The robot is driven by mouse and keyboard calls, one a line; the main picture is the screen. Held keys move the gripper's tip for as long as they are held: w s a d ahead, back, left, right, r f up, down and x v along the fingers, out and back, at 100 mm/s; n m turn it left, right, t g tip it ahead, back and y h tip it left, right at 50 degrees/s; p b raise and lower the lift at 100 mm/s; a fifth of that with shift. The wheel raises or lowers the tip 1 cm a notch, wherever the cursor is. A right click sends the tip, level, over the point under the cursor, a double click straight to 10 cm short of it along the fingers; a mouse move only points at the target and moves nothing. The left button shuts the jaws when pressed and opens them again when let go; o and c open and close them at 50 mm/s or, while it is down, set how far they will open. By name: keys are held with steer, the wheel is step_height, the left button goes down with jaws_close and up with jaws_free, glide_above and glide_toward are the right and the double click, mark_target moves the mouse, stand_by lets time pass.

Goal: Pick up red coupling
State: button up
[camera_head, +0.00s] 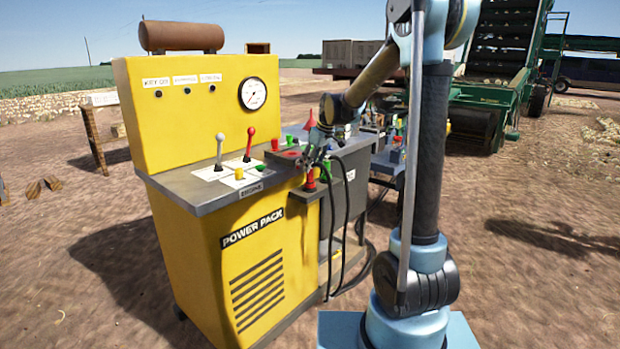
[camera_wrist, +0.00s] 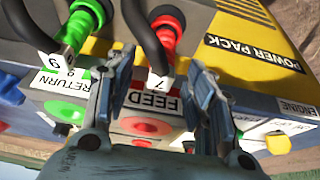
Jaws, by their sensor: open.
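In the head view the red coupling (camera_head: 310,181) stands upright on a small shelf at the power pack's right side. My gripper (camera_wrist: 161,70) is open, with one finger on each side of the space in front of the coupling's tip and tag. The fingers look apart from the coupling. In the head view my gripper (camera_head: 316,158) is just above it and partly covers that area.
A green coupling (camera_wrist: 86,22) with tag 9 stands close beside the red one. Red FEED (camera_wrist: 148,126) and green RETURN (camera_wrist: 62,112) ports are nearby. Black hoses (camera_head: 342,210) hang at the yellow power pack's (camera_head: 190,225) right side. Levers (camera_head: 249,142) rise from its top.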

mark_target(310, 176)
steer(key=shift+x, duration=1.4)
jaws_close()
steer(key=shift+r, duration=0.15)
